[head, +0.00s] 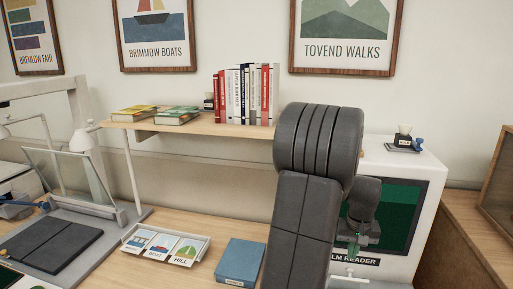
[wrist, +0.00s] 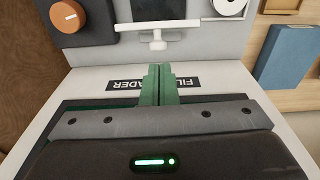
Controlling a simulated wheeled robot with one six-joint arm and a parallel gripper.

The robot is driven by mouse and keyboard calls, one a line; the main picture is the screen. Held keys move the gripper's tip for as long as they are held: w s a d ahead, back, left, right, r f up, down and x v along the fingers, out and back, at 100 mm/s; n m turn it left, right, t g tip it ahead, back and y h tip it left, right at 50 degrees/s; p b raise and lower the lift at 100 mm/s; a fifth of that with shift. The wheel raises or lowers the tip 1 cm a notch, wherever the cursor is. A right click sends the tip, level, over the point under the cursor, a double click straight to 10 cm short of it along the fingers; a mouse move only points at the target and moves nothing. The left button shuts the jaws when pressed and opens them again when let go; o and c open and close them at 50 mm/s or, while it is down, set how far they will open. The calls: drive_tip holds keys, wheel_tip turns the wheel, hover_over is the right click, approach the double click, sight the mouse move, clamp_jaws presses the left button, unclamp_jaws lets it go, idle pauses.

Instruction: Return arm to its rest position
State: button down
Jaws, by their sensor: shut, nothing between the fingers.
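My arm stands large in the head view, in front of the shelf and partly across the film reader (head: 425,185). My gripper (wrist: 157,72) shows in the wrist view with its two green fingers together and nothing between them. In the head view only a small green part of it (head: 354,248) shows below the dark wrist. It hangs in front of the film reader, whose label is partly covered by the fingers in the wrist view (wrist: 100,82). Whether the fingers touch the reader cannot be told.
A blue book (head: 240,262) lies on the desk left of my arm, beside a tray (head: 205,245) of picture cards. A wall shelf (head: 200,127) with upright books (head: 245,95) runs behind my arm. A wooden cabinet (head: 460,240) stands at the right.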

drive_tip(key=shift+w+d+f+b, duration=0.15)
drive_tip(key=shift+w+f+b, duration=0.3)
drive_tip(key=shift+f, duration=0.5)
drive_tip(key=shift+w+d+f+b, duration=0.1)
drive_tip(key=shift+w+f+b, duration=0.1)
drive_tip(key=shift+w+f, duration=0.55)
drive_tip(key=shift+s+f, duration=0.2)
